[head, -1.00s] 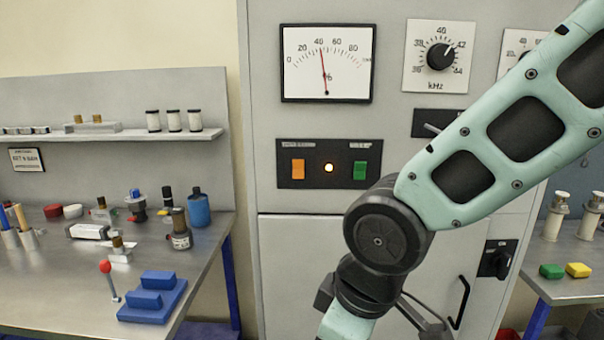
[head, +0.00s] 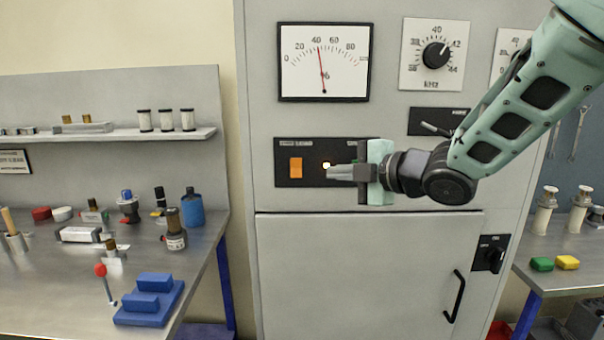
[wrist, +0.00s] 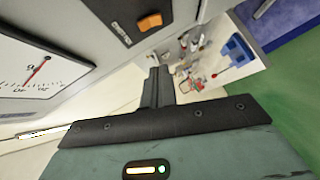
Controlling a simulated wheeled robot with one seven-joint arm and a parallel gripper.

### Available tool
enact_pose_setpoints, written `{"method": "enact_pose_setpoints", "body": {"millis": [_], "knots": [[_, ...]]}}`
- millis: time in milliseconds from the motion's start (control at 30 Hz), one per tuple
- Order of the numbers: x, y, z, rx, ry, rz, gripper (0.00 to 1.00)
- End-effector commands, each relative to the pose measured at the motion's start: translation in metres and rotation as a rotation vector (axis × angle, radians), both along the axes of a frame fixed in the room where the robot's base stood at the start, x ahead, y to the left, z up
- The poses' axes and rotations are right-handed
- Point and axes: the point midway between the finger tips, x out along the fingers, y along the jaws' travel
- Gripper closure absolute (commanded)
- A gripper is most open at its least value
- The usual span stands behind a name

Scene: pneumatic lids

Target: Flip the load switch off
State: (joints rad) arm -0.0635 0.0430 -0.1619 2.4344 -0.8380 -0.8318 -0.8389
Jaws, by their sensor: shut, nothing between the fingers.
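The panel's labels are too small to read, so I cannot tell which control is the load switch. My gripper (head: 330,172) is shut and empty in front of the panel, fingertips pointing left by the lamp. It hides the green rocker at the panel's right. In the wrist view the orange rocker (wrist: 150,21) lies above and apart from my shut fingers (wrist: 160,72). Contact with the panel cannot be told.
Above are a dial meter (head: 323,62), a kHz knob (head: 436,55) and a small toggle lever (head: 435,129). A rotary switch (head: 489,258) and door handle (head: 455,297) sit lower right. A cluttered workbench (head: 62,290) stands left.

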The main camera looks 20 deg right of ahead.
Motion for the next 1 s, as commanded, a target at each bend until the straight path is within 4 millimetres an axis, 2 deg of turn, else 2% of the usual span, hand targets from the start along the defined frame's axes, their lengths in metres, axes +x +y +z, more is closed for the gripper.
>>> {"method": "enact_pose_setpoints", "body": {"millis": [300,467,967,1000], "knots": [[0.001,0.001,0.0,0.001,0.002,0.0,1.0],[0.012,0.007,-0.003,0.0,0.004,0.001,1.0],[0.088,0.05,-0.022,0.002,0.006,0.001,1.0],[0.093,0.045,-0.023,0.001,0.006,-0.003,1.0]]}}
